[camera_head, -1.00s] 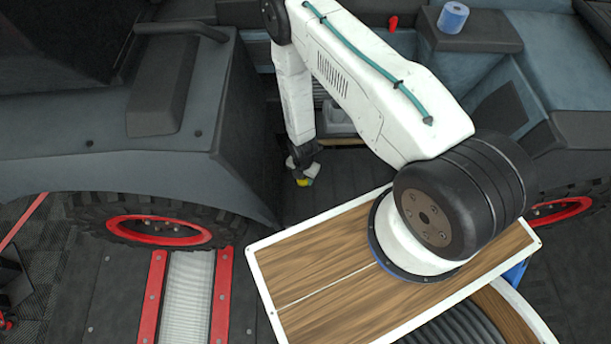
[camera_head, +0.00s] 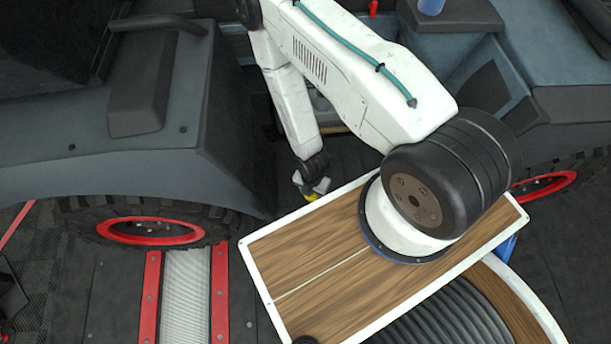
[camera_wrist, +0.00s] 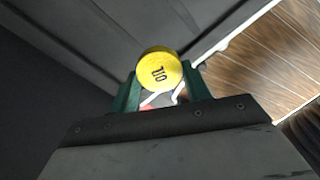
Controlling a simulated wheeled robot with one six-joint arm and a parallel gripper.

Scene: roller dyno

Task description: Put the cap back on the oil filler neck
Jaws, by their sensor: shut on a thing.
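A round yellow cap (camera_wrist: 160,73) with dark "OIL" lettering sits between the green fingers of my gripper (camera_wrist: 160,88) in the wrist view. The gripper is shut on it. In the head view my gripper (camera_head: 311,189) hangs low, just beyond the far left edge of the wooden deck, with a bit of the yellow cap (camera_head: 309,197) showing. The oil filler neck cannot be made out in either current view.
A dark vehicle body (camera_head: 130,150) with a red-rimmed wheel (camera_head: 148,231) stands at the left. A red-railed roller bed (camera_head: 185,295) lies below it. The white-edged wooden deck (camera_head: 310,262) lies close beside the gripper. Another vehicle part (camera_head: 565,75) fills the right.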

